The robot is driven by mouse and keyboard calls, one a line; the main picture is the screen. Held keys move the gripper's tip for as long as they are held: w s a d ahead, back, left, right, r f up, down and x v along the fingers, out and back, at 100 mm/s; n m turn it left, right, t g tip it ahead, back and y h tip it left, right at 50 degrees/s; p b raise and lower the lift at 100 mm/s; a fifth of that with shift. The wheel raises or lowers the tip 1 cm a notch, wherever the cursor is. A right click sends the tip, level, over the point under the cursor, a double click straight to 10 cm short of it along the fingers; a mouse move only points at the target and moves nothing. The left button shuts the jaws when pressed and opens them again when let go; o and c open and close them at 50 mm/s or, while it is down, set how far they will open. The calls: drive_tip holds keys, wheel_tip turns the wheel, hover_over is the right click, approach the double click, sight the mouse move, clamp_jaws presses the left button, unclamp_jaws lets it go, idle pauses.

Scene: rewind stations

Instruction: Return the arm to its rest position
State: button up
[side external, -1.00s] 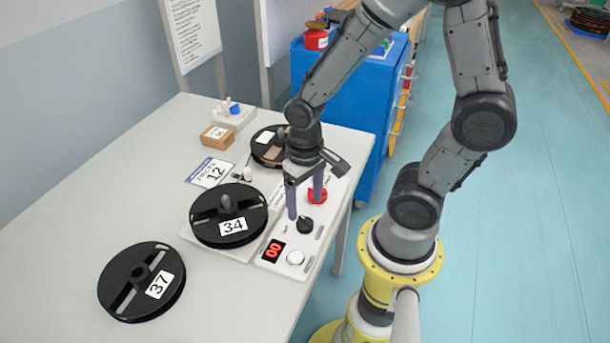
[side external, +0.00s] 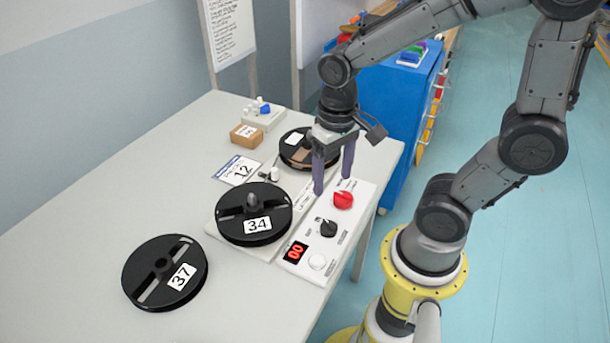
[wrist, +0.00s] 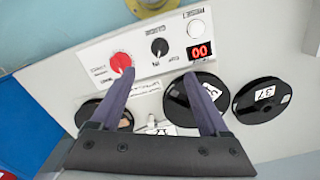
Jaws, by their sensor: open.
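My gripper (side external: 333,180) is open and empty above the back part of the rewind station, near the red knob (side external: 343,200). Its two purple fingers are apart, and they also show in the wrist view (wrist: 160,105). The white control panel (side external: 307,243) carries the red knob, a black knob (side external: 327,228), a white button (side external: 317,262) and a red display reading 00 (side external: 295,251). Reel 34 (side external: 234,229) sits on the station's spindle. Another reel (side external: 291,163) with a brown patch is behind, partly hidden by my wrist.
Reel 37 (side external: 148,290) lies at the table's front left. A card marked 12 (side external: 238,170), a small brown box (side external: 246,134) and a white holder (side external: 270,121) are at the back. A blue cabinet (side external: 385,110) stands beyond the table. The table's left side is clear.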

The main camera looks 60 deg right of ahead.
drive_tip(key=s+a+r+n+t, duration=0.1)
drive_tip(key=s+r+n+t, duration=0.3)
drive_tip(key=r, duration=0.5)
drive_tip(key=shift+s+r+t, duration=0.3)
drive_tip(key=shift+s+t, duration=0.1)
drive_tip(key=shift+t, duration=0.4)
